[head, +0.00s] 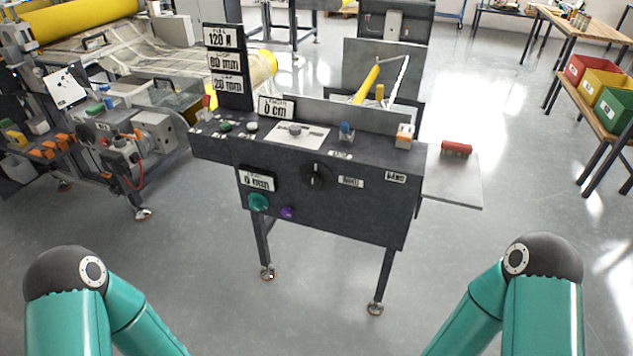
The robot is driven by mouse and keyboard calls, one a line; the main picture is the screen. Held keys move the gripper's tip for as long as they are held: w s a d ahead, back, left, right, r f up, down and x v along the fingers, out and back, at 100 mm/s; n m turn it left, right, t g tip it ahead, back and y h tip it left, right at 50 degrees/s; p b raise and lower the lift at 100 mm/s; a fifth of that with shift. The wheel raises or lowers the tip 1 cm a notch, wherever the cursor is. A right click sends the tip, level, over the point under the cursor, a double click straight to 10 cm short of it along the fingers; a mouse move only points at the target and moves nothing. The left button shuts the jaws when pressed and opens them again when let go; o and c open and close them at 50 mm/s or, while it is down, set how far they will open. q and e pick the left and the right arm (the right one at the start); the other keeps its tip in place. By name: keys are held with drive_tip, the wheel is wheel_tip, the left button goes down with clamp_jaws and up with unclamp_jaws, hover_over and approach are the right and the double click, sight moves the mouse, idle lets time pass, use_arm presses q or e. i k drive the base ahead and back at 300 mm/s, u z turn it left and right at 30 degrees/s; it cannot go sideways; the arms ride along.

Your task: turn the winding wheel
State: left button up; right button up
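A dark control console (350,215) stands in front of me on thin legs. Its front face carries a black round knob (314,175) with a pale pointer line, a teal round knob (258,202) at the lower left and a small purple knob (288,213) beside it. I cannot tell which of these is the winding wheel.
Display signs (226,62) rise at the console's left. A machine with a yellow roll (75,22) stands at the left. Coloured bins (600,85) sit far right. The floor before the console is clear.

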sight(318, 177)
drive_tip(key=u, duration=0.1)
drive_tip(key=i, duration=1)
drive_tip(key=z, duration=0.1)
